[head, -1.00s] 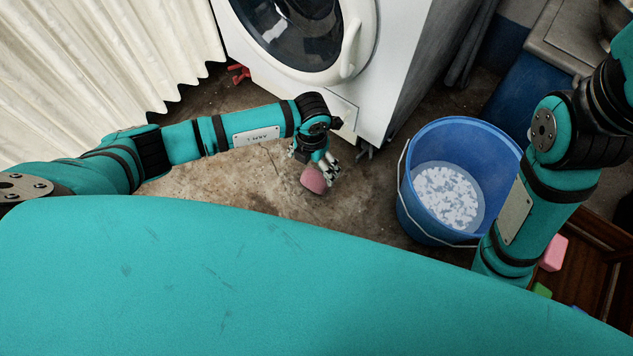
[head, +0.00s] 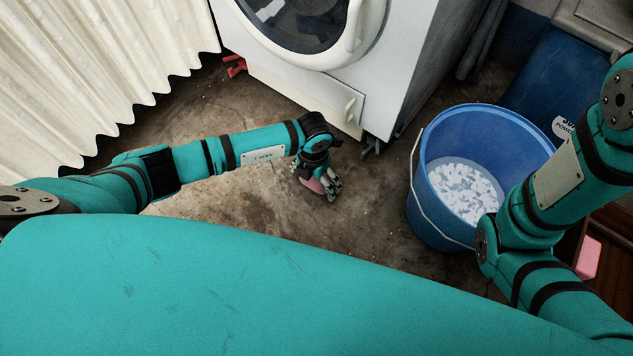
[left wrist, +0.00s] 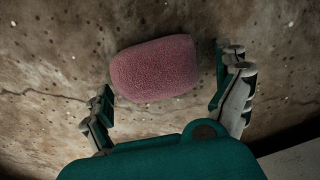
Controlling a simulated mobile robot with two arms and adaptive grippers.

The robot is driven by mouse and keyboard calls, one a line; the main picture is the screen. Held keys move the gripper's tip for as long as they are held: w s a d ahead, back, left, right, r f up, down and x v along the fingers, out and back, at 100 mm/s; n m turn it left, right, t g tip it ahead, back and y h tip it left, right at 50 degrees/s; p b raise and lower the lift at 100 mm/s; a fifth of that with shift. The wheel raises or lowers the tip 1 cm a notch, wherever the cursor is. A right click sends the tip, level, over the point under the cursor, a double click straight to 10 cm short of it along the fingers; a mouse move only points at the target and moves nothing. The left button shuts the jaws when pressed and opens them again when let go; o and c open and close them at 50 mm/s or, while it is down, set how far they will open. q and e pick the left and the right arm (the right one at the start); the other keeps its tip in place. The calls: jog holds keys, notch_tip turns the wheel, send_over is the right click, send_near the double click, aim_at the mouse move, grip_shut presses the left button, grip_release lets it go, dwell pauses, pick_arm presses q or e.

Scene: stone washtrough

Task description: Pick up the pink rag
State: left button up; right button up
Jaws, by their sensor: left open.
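The pink rag (left wrist: 153,69) is a small rounded, fuzzy bundle on the brown stained floor. In the left wrist view it lies between and a little beyond the two fingertips of my left gripper (left wrist: 168,86), which is open. In the head view the gripper (head: 320,184) is low over the floor and partly covers the rag (head: 313,185). A gap shows between the rag and the right finger; I cannot tell whether the left finger touches it. My right arm comes in at the right of the head view, but its gripper is out of view.
A white washing machine (head: 395,60) stands just behind the left gripper. A blue bucket (head: 432,210) holding white foamy water is to the right. A white curtain (head: 100,70) hangs at the left. A red object (head: 235,66) lies by the machine. Bare floor lies around the rag.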

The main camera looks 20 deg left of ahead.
pick_arm(q)
jog(key=c, duration=1.1)
